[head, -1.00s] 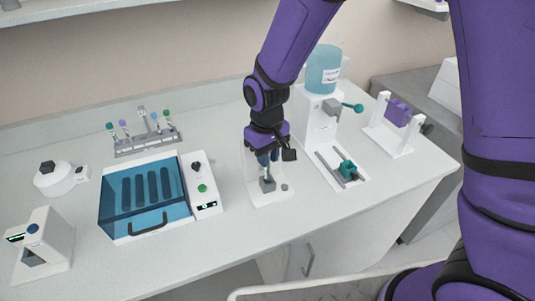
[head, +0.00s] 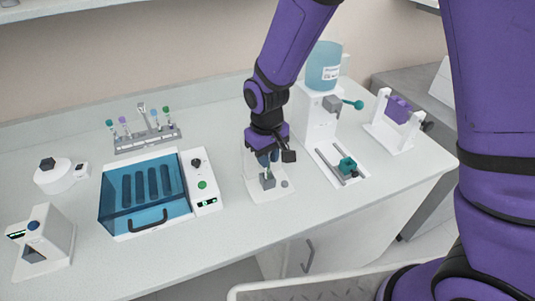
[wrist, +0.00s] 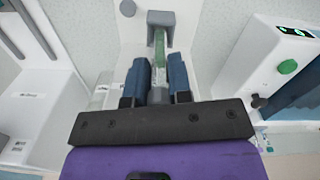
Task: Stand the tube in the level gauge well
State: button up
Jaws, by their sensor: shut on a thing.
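My gripper (head: 268,163) points down over the level gauge, a white stand (head: 281,195) with a grey well block (head: 268,181). In the wrist view my gripper (wrist: 159,82) has its two blue fingers shut on the tube (wrist: 159,52), which is clear with a greenish tint. The tube runs from between the fingers to the grey well block (wrist: 160,18) and overlaps it in the picture. I cannot tell how far its lower end is inside the well. The tube's upper part is hidden by the gripper.
Left of the gauge is a box with a blue clear lid (head: 146,192) and a control panel (head: 202,180). A rack (head: 148,139) with several capped tubes stands behind it. Right of the gauge is a white dispenser (head: 319,125) with a blue bottle. The bench front is clear.

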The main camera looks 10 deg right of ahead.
jog(key=shift+f, duration=0.2)
dwell(0.3)
jog(key=shift+r, duration=0.1)
jog(key=shift+r, duration=1.1)
jog(key=o, duration=0.8)
jog(key=shift+o, duration=0.2)
notch_tip(320, 180, up, 11)
jog(key=shift+w+f, duration=0.1)
jog(key=shift+w, duration=0.05)
dwell(0.3)
